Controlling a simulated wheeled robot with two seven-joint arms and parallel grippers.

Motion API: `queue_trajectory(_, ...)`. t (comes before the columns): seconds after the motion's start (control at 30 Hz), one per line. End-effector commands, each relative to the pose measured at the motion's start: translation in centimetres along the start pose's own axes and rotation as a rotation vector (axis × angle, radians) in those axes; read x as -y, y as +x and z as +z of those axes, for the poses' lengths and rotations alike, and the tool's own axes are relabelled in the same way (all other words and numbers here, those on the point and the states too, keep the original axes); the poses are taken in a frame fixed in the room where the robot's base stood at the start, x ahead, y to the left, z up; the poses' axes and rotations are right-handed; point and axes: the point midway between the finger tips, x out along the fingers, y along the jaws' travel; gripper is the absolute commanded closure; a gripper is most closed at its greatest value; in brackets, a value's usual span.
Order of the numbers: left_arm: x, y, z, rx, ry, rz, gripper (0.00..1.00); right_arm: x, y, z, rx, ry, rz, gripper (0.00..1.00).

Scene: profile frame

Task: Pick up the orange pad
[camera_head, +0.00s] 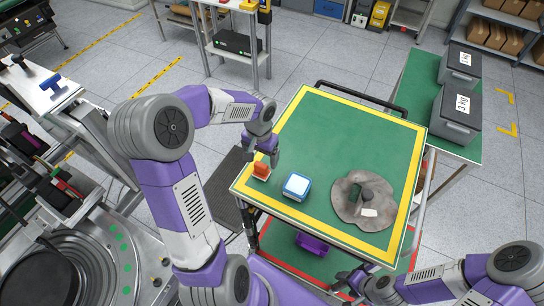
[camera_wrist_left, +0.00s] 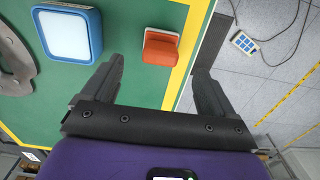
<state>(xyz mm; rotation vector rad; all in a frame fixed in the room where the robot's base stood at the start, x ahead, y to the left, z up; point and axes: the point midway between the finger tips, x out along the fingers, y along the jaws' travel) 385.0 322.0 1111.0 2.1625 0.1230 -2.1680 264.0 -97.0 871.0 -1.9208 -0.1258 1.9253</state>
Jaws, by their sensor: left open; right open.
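The orange pad (camera_head: 262,170) lies near the left edge of the green cart top, close to the yellow border. In the left wrist view the orange pad (camera_wrist_left: 160,47) shows ahead of my left gripper, between the lines of its two fingers. My left gripper (camera_head: 266,158) is open and empty, and in the head view it is just above and behind the pad. In the wrist view the open fingers of my left gripper (camera_wrist_left: 158,85) point toward the pad without visibly touching it. My right gripper (camera_head: 350,282) is low at the cart's front right, partly hidden.
A blue box with a white top (camera_head: 296,186) stands right of the pad. A grey flat piece (camera_head: 345,203) with small dark items lies further right. The cart top (camera_head: 325,130) is clear behind them. Lidded grey crates (camera_head: 457,115) stand on a side table.

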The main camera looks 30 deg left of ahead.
Motion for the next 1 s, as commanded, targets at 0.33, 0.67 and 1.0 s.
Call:
queue_trajectory(0.33,0.0,3.7,0.1,0.005,0.001,0.003,0.13,0.0,-0.1,0.1,0.002,0.000,0.000,0.35)
queue_trajectory(0.67,0.0,7.5,0.0,0.002,0.000,0.003,0.13,0.0,-0.1,0.0,0.001,0.000,0.000,0.35)
queue_trajectory(1.0,0.0,7.6,0.0,0.001,0.000,0.002,0.33,0.0,-0.1,0.0,0.001,0.000,0.000,0.35)
